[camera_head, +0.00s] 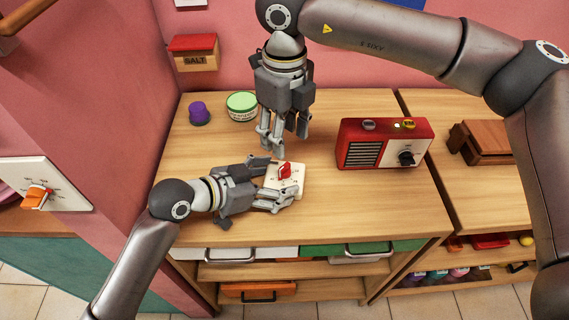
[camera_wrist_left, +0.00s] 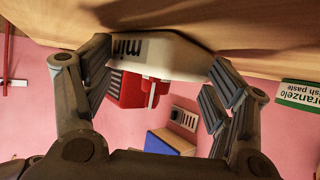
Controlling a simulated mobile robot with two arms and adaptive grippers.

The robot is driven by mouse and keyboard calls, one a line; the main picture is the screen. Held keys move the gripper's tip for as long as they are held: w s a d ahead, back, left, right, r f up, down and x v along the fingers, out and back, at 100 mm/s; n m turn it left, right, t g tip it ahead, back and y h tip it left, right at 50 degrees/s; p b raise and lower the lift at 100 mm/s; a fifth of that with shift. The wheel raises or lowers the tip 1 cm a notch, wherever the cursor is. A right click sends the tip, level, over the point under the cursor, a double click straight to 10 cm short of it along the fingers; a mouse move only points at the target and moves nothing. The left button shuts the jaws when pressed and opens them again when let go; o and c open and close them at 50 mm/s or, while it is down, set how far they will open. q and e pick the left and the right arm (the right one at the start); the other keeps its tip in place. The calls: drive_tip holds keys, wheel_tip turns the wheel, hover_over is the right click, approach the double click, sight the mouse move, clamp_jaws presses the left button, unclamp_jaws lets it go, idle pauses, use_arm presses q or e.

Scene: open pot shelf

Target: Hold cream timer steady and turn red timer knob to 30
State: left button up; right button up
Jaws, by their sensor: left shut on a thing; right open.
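The cream timer (camera_head: 297,178) lies on the wooden counter with its red knob (camera_head: 285,170) facing up. It also shows in the left wrist view (camera_wrist_left: 175,55), with the knob (camera_wrist_left: 155,86) standing out from its face. My left gripper (camera_head: 272,183) is shut on the timer, with fingers on two opposite sides of it. My right gripper (camera_head: 283,140) is open and points down just above and behind the knob. It looks empty, and I cannot tell whether its fingertips touch the knob. The dial numbers are too small to read.
A red radio (camera_head: 357,153) stands right of the timer. A green-lidded tub (camera_head: 242,105) and a purple-topped jar (camera_head: 199,113) stand at the back left. A red-lidded salt box (camera_head: 194,60) hangs on the wall.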

sight(282, 168)
wheel_tip(282, 168, down, 10)
drive_tip(key=shift+r, duration=0.1)
idle(0.4)
drive_tip(key=c, duration=1.1)
drive_tip(key=shift+o, duration=0.2)
drive_tip(key=shift+s+a+n, duration=0.1)
drive_tip(key=shift+n, duration=1.55)
drive_tip(key=shift+s+a+n, duration=0.1)
drive_tip(key=shift+n, duration=1.55)
